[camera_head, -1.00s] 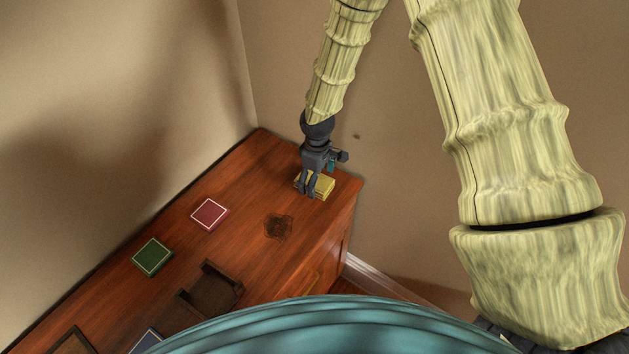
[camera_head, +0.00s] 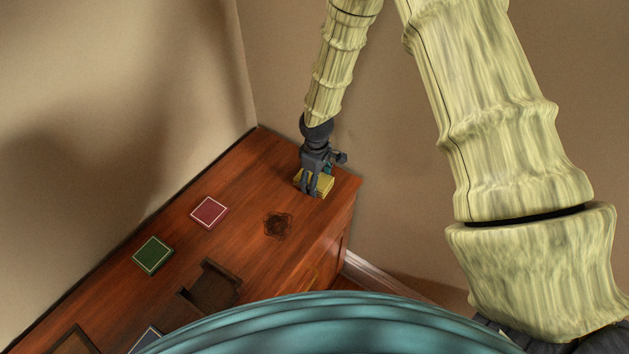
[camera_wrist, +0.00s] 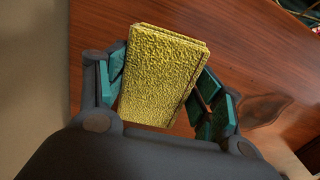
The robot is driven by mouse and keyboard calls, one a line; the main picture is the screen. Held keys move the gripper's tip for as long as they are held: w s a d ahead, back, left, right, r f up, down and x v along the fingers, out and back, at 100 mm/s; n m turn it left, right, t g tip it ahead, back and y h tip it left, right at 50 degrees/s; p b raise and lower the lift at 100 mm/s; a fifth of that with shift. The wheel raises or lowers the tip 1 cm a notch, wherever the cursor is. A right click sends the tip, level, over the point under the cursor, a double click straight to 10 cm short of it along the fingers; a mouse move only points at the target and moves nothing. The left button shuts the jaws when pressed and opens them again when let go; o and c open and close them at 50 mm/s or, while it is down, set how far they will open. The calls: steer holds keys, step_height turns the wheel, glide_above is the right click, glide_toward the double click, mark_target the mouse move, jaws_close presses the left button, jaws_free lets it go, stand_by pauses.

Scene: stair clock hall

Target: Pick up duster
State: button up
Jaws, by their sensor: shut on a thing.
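The duster is a yellow, rough-textured folded block (camera_head: 325,185) at the far right end of the wooden cabinet top. In the wrist view the duster (camera_wrist: 160,75) lies between the two teal-padded fingers, slightly tilted in the picture. My gripper (camera_head: 316,190) reaches down over the duster and is shut on it; it also shows in the wrist view (camera_wrist: 162,95). The left pad lies against the duster's side; the right finger sits close along its other side. I cannot tell whether the duster is clear of the wood.
The wooden top (camera_head: 240,190) also bears a red square (camera_head: 209,212), a green square (camera_head: 153,255), a dark round patch (camera_head: 277,225) and a dark brown open holder (camera_head: 215,287). Walls stand close behind and to the right of the cabinet. Bare wood lies left of the duster.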

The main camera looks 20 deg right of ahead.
steer(key=shift+r, duration=0.1)
steer(key=shift+r+b, duration=0.65)
steer(key=shift+r, duration=0.2)
steer(key=shift+s+a+r+b, duration=0.1)
steer(key=shift+s+r+b, duration=0.05)
steer(key=shift+r+b, duration=0.2)
steer(key=shift+s+a+r+b, duration=0.1)
steer(key=shift+r+b, duration=0.1)
steer(key=shift+r, duration=0.15)
steer(key=s+a+b, duration=0.1)
steer(key=s+a, duration=0.1)
steer(key=s, duration=0.2)
steer(key=s+a+r+b, duration=0.1)
steer(key=s+a+b, duration=0.1)
steer(key=s, duration=0.3)
steer(key=s+a+b, duration=0.1)
steer(key=s+a, duration=0.2)
steer(key=s, duration=0.1)
steer(key=shift+s+r, duration=0.35)
steer(key=o, duration=0.4)
steer(key=c, duration=0.3)
steer(key=shift+s, duration=0.1)
